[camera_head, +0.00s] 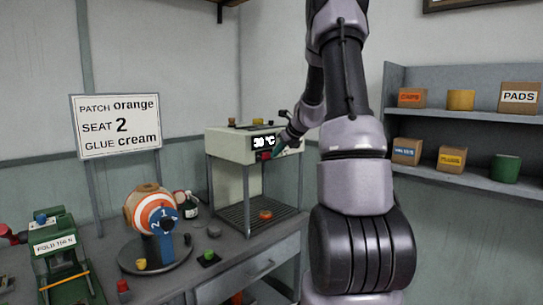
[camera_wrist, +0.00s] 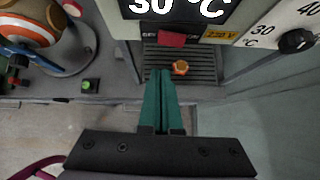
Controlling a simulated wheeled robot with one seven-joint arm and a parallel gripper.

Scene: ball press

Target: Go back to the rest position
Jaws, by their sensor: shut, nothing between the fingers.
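My gripper (camera_wrist: 158,100) shows in the wrist view with its green fingers shut together and nothing between them. It is in front of the press machine, which has a "30 °C" display (camera_wrist: 185,8), a red block (camera_wrist: 171,39) below it and a dial (camera_wrist: 296,40) to the right. The fingers appear over the slatted tray (camera_wrist: 205,68). In the head view my arm reaches up and then left, and my gripper (camera_head: 281,147) is at the right part of the machine front (camera_head: 230,147), near its display. Whether the fingers touch it I cannot tell.
A striped ball (camera_head: 158,212) sits on a round stand at left. A sign (camera_head: 117,125) reads patch orange, seat 2, glue cream. An orange piece (camera_head: 265,214) lies on the tray. A green device (camera_head: 62,262) stands at far left. Shelves (camera_head: 460,115) with boxes stand right. A drawer (camera_head: 250,280) is below.

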